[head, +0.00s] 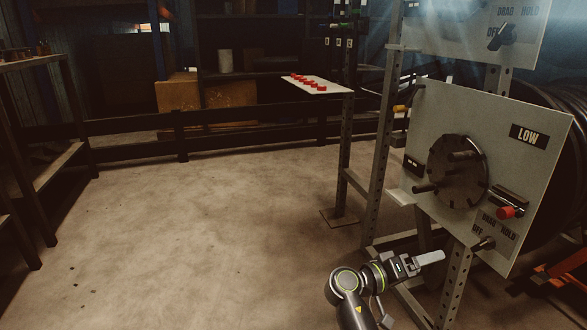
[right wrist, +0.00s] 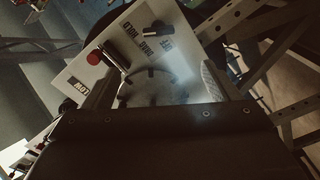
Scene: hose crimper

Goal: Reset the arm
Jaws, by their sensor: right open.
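My right gripper (head: 430,258) is in the lower right of the head view, on my right arm (head: 352,290). It is in front of and below the panel marked LOW (head: 528,135), apart from it. In the right wrist view its fingers stand apart, with nothing seen held between them. Beyond them show the dark round hub (right wrist: 150,88), the red-tipped lever (right wrist: 97,58) and the selector knob (right wrist: 158,29) of the tilted panel. In the head view the hub (head: 457,172), red-tipped lever (head: 506,212) and knob (head: 484,244) are on the lower panel. My left gripper is out of view.
A steel post frame (head: 372,195) carries the panels; an upper panel (head: 450,30) has another OFF/DRAG/HOLD knob (head: 501,37). A small white shelf (head: 320,88) holds several red pieces. Cardboard boxes (head: 178,95) stand behind a dark rail. The floor (head: 190,230) at left centre is clear.

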